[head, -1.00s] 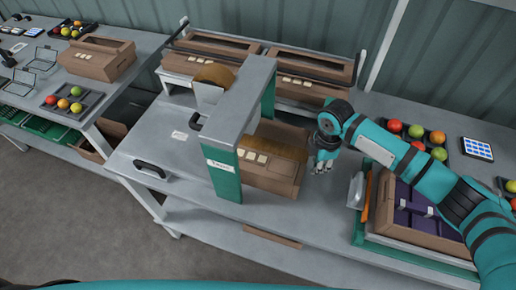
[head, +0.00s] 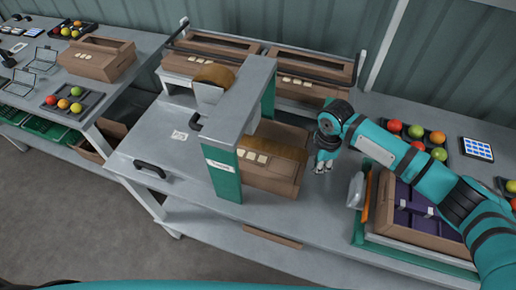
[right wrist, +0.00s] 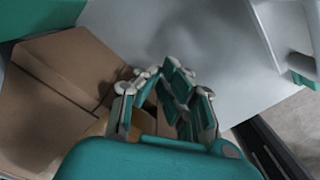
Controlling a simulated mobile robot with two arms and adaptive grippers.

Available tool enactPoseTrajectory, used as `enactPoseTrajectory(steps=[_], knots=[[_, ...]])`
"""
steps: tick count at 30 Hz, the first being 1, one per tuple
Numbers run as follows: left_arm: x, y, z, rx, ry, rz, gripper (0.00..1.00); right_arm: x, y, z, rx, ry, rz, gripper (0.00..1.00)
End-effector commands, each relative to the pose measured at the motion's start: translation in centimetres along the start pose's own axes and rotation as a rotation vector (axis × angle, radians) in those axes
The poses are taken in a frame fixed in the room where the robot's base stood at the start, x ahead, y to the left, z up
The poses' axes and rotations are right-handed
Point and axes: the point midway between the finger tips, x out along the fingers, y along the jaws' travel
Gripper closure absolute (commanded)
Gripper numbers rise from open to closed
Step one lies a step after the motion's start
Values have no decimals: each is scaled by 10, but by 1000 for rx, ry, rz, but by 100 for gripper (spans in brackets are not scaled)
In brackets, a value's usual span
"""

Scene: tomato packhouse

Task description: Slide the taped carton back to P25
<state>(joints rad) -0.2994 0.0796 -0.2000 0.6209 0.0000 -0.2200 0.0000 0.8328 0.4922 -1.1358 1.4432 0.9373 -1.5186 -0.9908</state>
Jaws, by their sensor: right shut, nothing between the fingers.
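The brown carton (head: 270,178) stands on the grey bench, partly hidden by the arch of the taping station. A tan band of tape runs along its top, and small pale labels show on it. My right gripper (head: 322,168) is just right of the carton, low over the bench, shut and empty. In the right wrist view the fingers (right wrist: 168,100) point away beside the carton (right wrist: 45,105); whether they touch it I cannot tell. No P25 mark is readable; a small white label (head: 179,135) lies on the bench left of the arch. My left gripper is out of view.
The grey arch (head: 243,88) with its teal post (head: 226,178) stands over the bench. Two open cartons stand on a rack behind. A crate with purple dividers (head: 430,240) is at right, beside fruit trays. The bench left of the arch is mostly clear.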

Motion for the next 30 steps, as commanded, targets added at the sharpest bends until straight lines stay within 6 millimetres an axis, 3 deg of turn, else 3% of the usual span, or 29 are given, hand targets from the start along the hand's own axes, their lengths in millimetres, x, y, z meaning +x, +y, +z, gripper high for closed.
enactPoseTrajectory(steps=[17, 30], knots=[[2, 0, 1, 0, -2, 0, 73, 0, 8, -14, 0, 1, 0, 100], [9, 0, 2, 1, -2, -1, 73, 1, 28, -50, -2, 3, 2, 100]])
